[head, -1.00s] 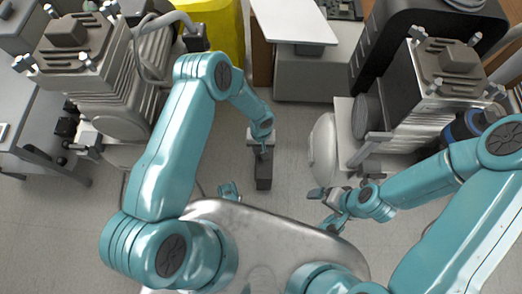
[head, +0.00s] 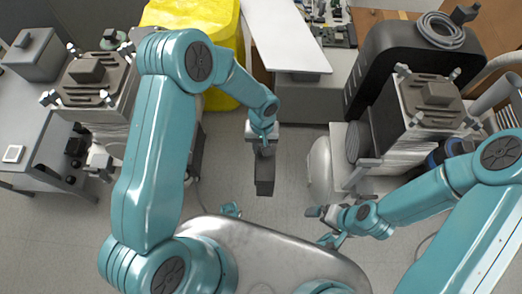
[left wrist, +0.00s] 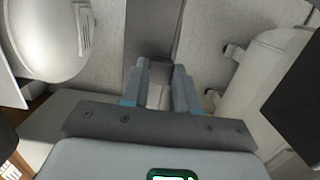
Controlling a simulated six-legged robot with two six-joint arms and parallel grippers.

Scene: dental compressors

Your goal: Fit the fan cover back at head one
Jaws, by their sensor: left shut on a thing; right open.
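My left gripper (head: 264,150) points down over the floor between the two compressors. It is shut on a dark grey block-like thing (head: 265,178). In the left wrist view the fingers (left wrist: 160,85) close around a dark grey face (left wrist: 155,70); I cannot tell if it is the fan cover. The left compressor head (head: 90,82) is partly hidden by my left arm, and its round side is covered. The right compressor head (head: 435,98) shows a round grey disc (head: 353,142) on its side. My right gripper (head: 321,226) is open and empty, low in front of the right compressor.
A white tank (head: 321,168) stands beside the right compressor; tanks also show in the left wrist view. A black case (head: 385,55) with a coiled hose (head: 441,30) is behind. A yellow bin (head: 215,75) and a white board (head: 285,40) are at the back. The middle floor is clear.

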